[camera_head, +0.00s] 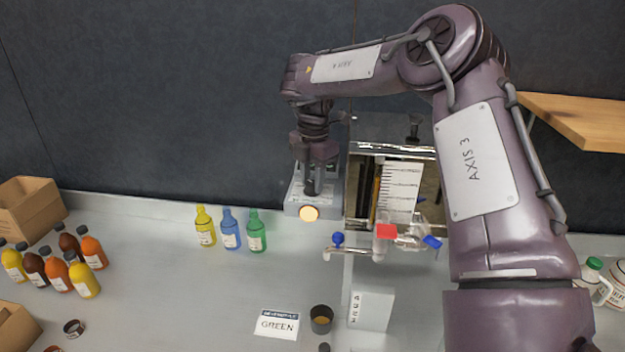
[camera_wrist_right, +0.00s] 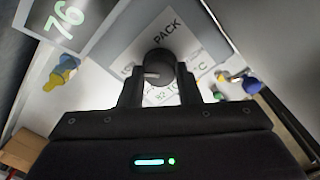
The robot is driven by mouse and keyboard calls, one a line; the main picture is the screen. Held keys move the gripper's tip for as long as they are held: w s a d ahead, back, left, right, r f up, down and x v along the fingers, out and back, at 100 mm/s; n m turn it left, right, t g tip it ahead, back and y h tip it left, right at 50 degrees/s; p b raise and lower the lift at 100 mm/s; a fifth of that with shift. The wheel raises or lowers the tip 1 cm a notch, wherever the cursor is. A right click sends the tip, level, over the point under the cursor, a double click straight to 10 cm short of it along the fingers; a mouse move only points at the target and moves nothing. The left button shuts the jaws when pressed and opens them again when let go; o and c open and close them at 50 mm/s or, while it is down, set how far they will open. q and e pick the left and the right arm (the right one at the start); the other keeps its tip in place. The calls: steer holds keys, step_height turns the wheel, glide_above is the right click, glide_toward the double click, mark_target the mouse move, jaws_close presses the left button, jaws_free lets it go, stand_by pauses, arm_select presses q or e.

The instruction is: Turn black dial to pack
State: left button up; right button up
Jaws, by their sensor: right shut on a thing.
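The black dial (camera_wrist_right: 158,64) sits between my right gripper's fingers in the right wrist view. A white mark on it points to the left in that view. The PACK label (camera_wrist_right: 167,25) is on the panel above the dial there; other labels around it are partly covered. In the head view my right gripper (camera_head: 314,190) points down at the control box (camera_head: 300,210) and hides most of the dial. My right gripper is shut on the dial. My left gripper is not in view.
Yellow, blue and green bottles (camera_head: 231,229) stand to the left. A display (camera_wrist_right: 66,20) reads 76.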

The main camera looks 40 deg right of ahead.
mark_target(313, 183)
steer(key=shift+r, duration=0.1)
stand_by(0.3)
steer(key=o, duration=1)
steer(key=shift+c, duration=0.2)
step_height(313, 183, up, 8)
steer(key=p, duration=0.3)
steer(key=shift+s, duration=0.1)
